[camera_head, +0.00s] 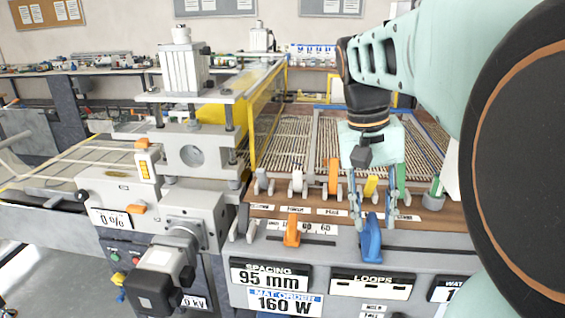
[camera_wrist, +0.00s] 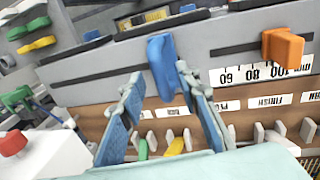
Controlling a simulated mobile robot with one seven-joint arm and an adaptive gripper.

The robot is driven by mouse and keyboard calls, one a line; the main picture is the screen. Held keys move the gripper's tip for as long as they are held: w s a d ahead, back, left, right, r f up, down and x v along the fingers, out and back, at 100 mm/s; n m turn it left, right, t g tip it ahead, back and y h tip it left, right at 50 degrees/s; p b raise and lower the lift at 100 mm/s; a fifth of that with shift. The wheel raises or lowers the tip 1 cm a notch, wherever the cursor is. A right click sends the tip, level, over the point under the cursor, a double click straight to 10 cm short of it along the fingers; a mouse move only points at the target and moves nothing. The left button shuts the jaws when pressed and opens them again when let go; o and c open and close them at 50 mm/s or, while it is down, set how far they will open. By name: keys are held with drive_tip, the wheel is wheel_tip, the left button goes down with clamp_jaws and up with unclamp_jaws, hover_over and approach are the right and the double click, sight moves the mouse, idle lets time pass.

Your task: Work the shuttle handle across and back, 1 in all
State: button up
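A blue handle (camera_head: 370,242) stands on the grey front panel of the machine, above the LOOPS plate; no label names it as the shuttle handle. My gripper (camera_head: 372,215) points down just above and behind the blue handle. In the wrist view my gripper (camera_wrist: 160,88) is open, its two fingers on either side of the handle's lower part. The right finger looks very close to the handle; I cannot tell whether it touches. Nothing is held.
An orange slider (camera_head: 292,231) stands left of the blue handle, by a numbered scale. Orange, yellow, green and white levers (camera_head: 332,177) line the brown board behind. A yellow guard (camera_head: 266,115) and a press (camera_head: 186,75) stand at the left. The SPACING display (camera_head: 270,275) reads 95 mm.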

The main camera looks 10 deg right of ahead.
drive_tip(key=shift+d+f, duration=0.1)
drive_tip(key=shift+f, duration=0.2)
clamp_jaws()
